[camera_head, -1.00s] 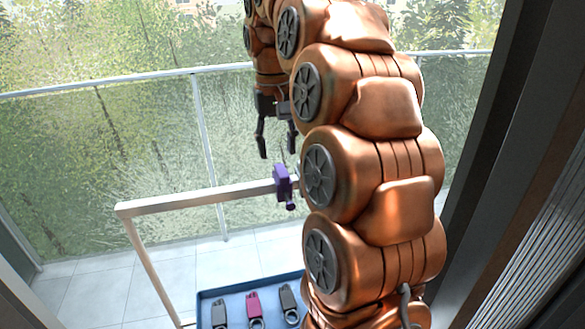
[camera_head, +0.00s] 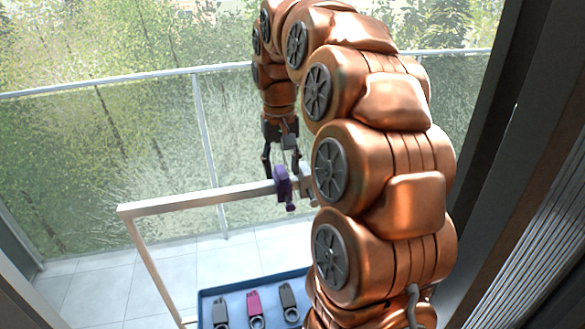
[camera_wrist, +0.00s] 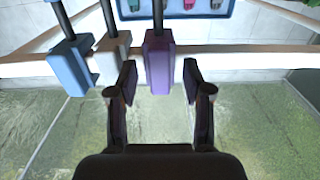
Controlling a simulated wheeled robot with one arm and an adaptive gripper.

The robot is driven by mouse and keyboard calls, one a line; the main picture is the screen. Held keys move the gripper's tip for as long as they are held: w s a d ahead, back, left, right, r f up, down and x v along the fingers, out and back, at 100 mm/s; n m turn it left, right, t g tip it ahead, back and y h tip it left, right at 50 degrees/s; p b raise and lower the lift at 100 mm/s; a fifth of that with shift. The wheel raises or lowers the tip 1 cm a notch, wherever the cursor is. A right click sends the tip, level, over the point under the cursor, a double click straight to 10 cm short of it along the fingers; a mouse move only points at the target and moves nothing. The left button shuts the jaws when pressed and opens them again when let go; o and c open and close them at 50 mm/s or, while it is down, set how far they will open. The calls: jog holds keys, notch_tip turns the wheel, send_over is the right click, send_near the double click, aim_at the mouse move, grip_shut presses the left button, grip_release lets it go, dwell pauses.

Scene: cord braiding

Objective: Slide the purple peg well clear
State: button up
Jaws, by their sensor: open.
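The purple peg (camera_wrist: 159,64) sits on a pale horizontal rail (camera_wrist: 246,60) in the wrist view, with a dark rod extending from it. My gripper (camera_wrist: 160,76) is open, with one finger on each side of the peg's body and a gap visible on both sides. In the head view the purple peg (camera_head: 282,184) is on the rail (camera_head: 200,199), and my gripper (camera_head: 283,172) points down just above and around it. My arm hides the rail's right part there.
In the wrist view a white peg (camera_wrist: 112,62) and a blue peg (camera_wrist: 69,67) sit on the rail left of the purple one. The rail right of it is clear. A blue tray (camera_head: 235,289) with several clips lies below. A glass balustrade (camera_head: 100,150) stands behind.

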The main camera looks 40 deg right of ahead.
jog(key=shift+f, duration=0.8)
grip_shut()
